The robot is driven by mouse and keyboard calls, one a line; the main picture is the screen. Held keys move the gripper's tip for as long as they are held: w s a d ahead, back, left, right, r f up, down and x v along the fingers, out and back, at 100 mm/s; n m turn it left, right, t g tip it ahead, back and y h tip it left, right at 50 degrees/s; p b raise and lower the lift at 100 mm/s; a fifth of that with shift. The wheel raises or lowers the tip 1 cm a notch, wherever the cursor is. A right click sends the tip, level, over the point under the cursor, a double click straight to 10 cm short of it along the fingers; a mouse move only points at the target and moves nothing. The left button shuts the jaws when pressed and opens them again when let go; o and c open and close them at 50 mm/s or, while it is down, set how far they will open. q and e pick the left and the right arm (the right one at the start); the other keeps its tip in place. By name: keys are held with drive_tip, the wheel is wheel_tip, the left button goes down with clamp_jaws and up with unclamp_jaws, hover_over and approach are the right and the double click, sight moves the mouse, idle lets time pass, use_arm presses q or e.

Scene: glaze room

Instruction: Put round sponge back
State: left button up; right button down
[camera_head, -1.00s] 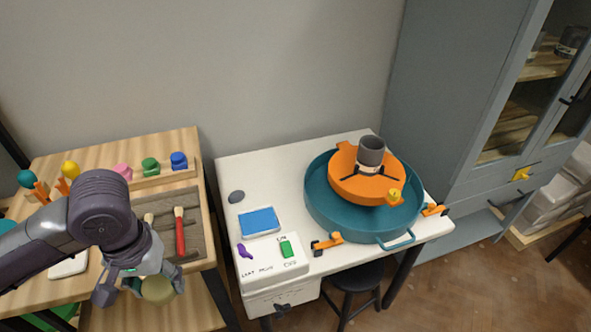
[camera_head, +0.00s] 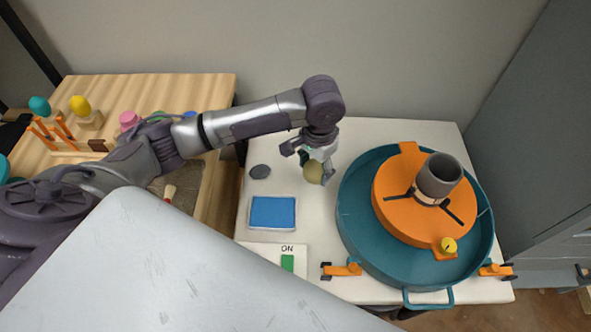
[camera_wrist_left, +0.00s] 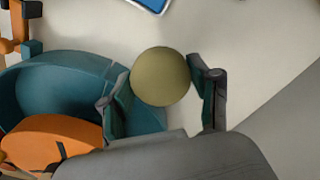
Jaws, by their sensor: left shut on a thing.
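The round sponge (camera_head: 313,172) is olive-yellow and held between the fingers of my left gripper (camera_head: 309,165), over the white table between the dark grey disc and the teal basin. In the left wrist view the round sponge (camera_wrist_left: 160,76) sits between the two fingertips of the left gripper (camera_wrist_left: 162,88), which is shut on it. Its underside is hidden, and I cannot tell how high it is above the table. My right gripper is not in view.
The teal basin (camera_head: 352,235) with an orange wheel (camera_head: 395,225) and a grey cup (camera_head: 438,178) stands to the right. A blue pad (camera_head: 272,212), a grey disc (camera_head: 260,171) and a green switch (camera_head: 287,263) are on the white table (camera_head: 400,130). A wooden bench (camera_head: 150,90) is at left.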

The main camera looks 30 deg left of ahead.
use_arm(q)
hover_over(294, 176)
wheel_tip(294, 176, down, 4)
drive_tip(key=shift+d+f, duration=0.1)
drive_tip(key=shift+f, duration=2.05)
drive_tip(key=o, duration=1)
drive_tip(key=shift+f, duration=0.15)
wheel_tip(294, 176, up, 12)
drive_tip(key=shift+r, duration=0.2)
drive_tip(key=shift+f, duration=0.1)
